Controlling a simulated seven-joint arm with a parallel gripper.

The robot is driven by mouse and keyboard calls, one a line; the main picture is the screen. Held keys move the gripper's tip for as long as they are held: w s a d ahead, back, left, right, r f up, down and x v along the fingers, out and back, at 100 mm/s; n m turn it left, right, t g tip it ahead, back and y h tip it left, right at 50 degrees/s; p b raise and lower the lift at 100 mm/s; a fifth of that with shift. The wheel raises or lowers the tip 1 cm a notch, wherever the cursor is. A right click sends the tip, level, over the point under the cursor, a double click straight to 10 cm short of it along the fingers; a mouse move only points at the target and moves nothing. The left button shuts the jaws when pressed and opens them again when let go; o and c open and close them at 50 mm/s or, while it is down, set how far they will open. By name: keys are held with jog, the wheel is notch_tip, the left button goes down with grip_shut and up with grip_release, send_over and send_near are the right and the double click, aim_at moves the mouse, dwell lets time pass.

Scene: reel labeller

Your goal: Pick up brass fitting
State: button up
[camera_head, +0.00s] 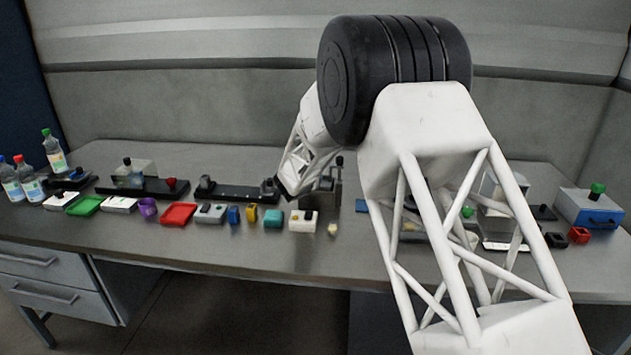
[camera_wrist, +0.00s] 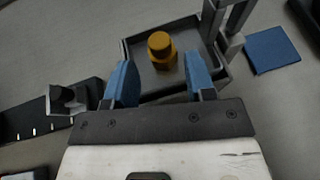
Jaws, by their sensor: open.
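The brass fitting (camera_wrist: 161,50) is a golden-brown, stepped round piece in the wrist view, standing in a shallow grey tray (camera_wrist: 143,93). My gripper (camera_wrist: 160,80) has its two blue fingers spread apart, with nothing between them. In the wrist picture the fitting shows just beyond the fingertips, centred between them; the height gap cannot be told. In the head view my arm's end (camera_head: 285,190) is over the middle of the bench, and I cannot make out the fitting there.
A grey upright post (camera_wrist: 233,40) stands at the tray's right side, close to the right finger. A blue flat square (camera_wrist: 272,50) lies farther right. A black rail (camera_wrist: 35,112) is at left. Small coloured parts, such as a red tray (camera_head: 179,215), line the bench front.

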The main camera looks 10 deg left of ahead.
jog(key=shift+w, duration=0.1)
dwell(0.3)
jog(key=shift+x, duration=2.55)
jog(key=shift+d, duration=0.1)
jog(key=c, duration=0.8)
jog(key=shift+r, duration=1.85)
jog(key=s+d, duration=0.1)
jog(key=s, duration=0.4)
jog(key=s+d, duration=0.2)
jog(key=s, duration=0.3)
jog(key=s+d+r, duration=0.1)
jog(key=s, duration=0.4)
jog(key=shift+s+d+r, duration=0.1)
jog(key=shift+s+d, duration=0.1)
jog(key=shift+d, duration=0.15)
